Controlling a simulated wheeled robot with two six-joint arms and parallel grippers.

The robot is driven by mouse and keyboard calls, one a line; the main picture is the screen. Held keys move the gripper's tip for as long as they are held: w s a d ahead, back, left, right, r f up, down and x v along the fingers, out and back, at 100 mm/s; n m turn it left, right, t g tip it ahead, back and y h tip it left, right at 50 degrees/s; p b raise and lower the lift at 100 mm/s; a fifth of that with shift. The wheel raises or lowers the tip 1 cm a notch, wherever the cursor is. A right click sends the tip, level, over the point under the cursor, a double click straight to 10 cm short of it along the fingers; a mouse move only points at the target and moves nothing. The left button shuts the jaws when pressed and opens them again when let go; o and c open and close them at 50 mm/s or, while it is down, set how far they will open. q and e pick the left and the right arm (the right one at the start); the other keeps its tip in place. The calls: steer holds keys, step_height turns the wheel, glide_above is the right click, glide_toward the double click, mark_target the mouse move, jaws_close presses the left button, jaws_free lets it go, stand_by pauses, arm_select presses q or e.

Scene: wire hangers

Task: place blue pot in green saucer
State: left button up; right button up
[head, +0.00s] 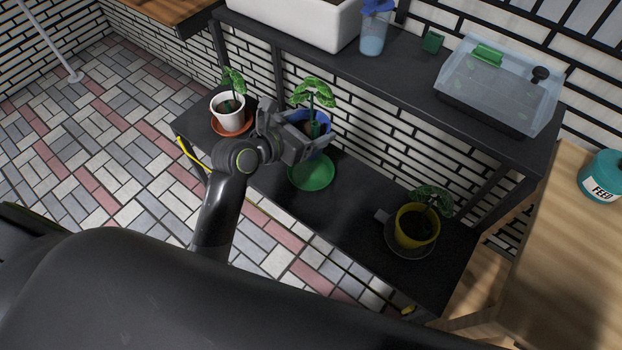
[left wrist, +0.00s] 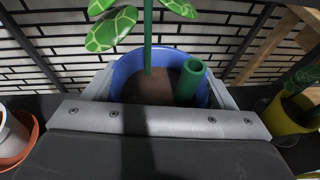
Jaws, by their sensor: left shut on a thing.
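The blue pot (head: 318,122) holds soil, a leafy plant and a green tube. My left gripper (head: 302,135) is shut on the blue pot, with a finger on each side of it. In the left wrist view the blue pot (left wrist: 127,66) fills the space between the fingers of my gripper (left wrist: 160,90) and looks upright. The green saucer (head: 311,173) lies on the lower dark shelf, in front of and below the pot in the head view. It looks empty where visible. Whether the pot's base touches anything is hidden by the gripper. My right gripper is not in view.
A white pot (head: 230,113) in an orange saucer (head: 232,129) stands left of my gripper. A yellow pot (head: 415,228) on a dark saucer (head: 398,248) stands at the right. The upper shelf (head: 400,75) overhangs behind. The shelf between green saucer and yellow pot is mostly clear.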

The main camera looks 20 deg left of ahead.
arm_select(q)
steer(key=shift+w+d+f+b, duration=0.15)
steer(key=shift+f+b, duration=0.05)
steer(key=shift+f, duration=0.2)
steer(key=shift+w+d+f+b, duration=0.1)
steer(key=shift+f+b, duration=0.05)
steer(key=shift+f, duration=0.2)
steer(key=b, duration=0.4)
glide_above(312, 173)
step_height(312, 173, down, 10)
steer(key=shift+r, duration=0.2)
steer(key=shift+r+p, duration=0.1)
steer(key=shift+p, duration=0.2)
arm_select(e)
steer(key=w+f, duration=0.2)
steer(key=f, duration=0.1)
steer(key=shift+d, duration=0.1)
arm_select(q)
steer(key=o, duration=1.3)
steer(key=shift+f, duration=0.2)
steer(key=shift+c, duration=0.2)
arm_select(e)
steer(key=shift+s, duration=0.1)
